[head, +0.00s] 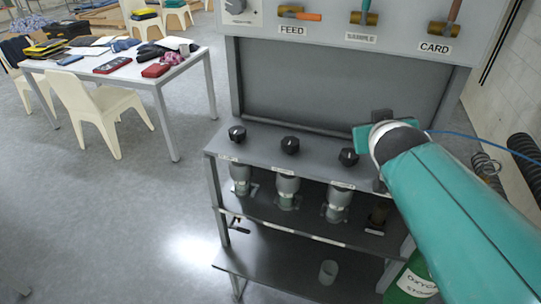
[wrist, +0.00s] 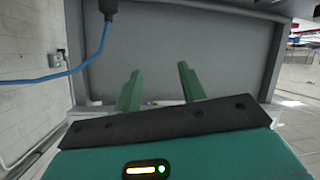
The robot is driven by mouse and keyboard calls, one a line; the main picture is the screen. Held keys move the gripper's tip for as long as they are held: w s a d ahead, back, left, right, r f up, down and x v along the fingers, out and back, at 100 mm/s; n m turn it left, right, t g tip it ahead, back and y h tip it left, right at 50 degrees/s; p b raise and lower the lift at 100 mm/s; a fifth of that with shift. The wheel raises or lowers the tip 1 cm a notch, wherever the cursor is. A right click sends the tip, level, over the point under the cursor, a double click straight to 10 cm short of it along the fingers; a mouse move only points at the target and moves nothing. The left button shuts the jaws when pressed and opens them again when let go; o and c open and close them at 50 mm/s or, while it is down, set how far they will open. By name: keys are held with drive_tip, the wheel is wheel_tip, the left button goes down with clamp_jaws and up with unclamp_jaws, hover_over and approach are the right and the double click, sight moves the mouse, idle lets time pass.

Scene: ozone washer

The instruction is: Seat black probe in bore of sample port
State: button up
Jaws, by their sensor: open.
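My gripper (wrist: 160,69) is open in the wrist view, its two green fingers apart with nothing between them. They face a plain grey panel. A blue cable (wrist: 52,76) ends in a dark plug-like piece (wrist: 108,7) at the top left of the wrist view, away from the fingers. It may be the black probe; I cannot tell. In the head view my arm covers the bench's right end, and my fingertips do not show clearly. The middle brass fitting (head: 364,17) sits above a label that seems to read SAMPLE. No bore shows clearly.
The grey bench (head: 222,148) carries several black knobs (head: 290,146), with grey cups (head: 287,190) below. A clear cup (head: 328,272) stands on the bottom shelf. A green cylinder (head: 413,283) is at lower right. A white table (head: 130,75) and chairs (head: 88,108) stand left; floor between is clear.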

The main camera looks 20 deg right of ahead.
drive_tip(key=s+a+f+n+g+y, duration=0.1)
drive_tip(key=s+a+f+g+y, duration=0.2)
drive_tip(key=a, duration=0.7)
drive_tip(key=s+a+f+n+g+y, duration=0.1)
drive_tip(key=s+a+f+g+y, duration=0.2)
drive_tip(key=s+a+f, duration=0.3)
drive_tip(key=s+a, duration=0.2)
drive_tip(key=a, duration=0.1)
drive_tip(key=shift+a+f, duration=0.3)
drive_tip(key=shift+a, duration=0.1)
drive_tip(key=shift+c, duration=0.5)
